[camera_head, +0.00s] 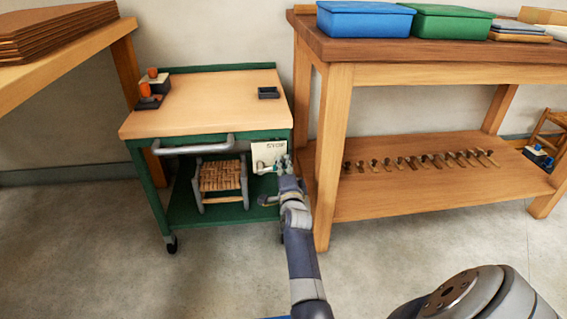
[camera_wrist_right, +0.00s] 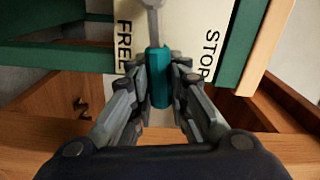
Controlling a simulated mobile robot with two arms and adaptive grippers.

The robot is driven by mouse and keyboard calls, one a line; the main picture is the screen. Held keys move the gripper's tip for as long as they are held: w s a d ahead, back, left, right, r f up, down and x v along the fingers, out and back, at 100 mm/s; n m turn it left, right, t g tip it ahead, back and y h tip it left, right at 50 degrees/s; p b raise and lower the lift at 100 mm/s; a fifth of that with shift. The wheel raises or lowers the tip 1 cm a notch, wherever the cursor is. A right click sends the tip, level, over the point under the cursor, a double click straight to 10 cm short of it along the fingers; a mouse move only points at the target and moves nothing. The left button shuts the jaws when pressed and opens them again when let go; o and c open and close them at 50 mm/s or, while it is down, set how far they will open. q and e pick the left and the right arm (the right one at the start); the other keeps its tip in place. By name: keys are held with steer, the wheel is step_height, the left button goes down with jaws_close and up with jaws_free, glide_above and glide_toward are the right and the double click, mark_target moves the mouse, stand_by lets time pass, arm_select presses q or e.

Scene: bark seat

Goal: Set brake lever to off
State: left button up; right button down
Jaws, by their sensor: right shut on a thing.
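In the right wrist view the plate (camera_wrist_right: 132,66) reads FREE on the left and STOP on the right. The brake lever (camera_wrist_right: 160,75) has a grey shaft and a teal handle, and lies between the two words. My right gripper (camera_head: 281,163) is at the plate, its fingers closed on both sides of the teal handle; it also shows in the wrist view (camera_wrist_right: 161,88). My left gripper is not in view.
The green cart's wooden top (camera_head: 205,103) carries orange-topped items (camera_head: 151,88) and a small dark tray (camera_head: 268,92). A woven stool (camera_head: 220,178) stands on its lower shelf. A wooden workbench (camera_head: 338,150) stands close on the right. The floor in front is clear.

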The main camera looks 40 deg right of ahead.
steer(key=shift+f, duration=0.1)
stand_by(0.3)
steer(key=c, duration=1.5)
jaws_free()
step_height(320, 180, up, 10)
steer(key=shift+c, duration=0.3)
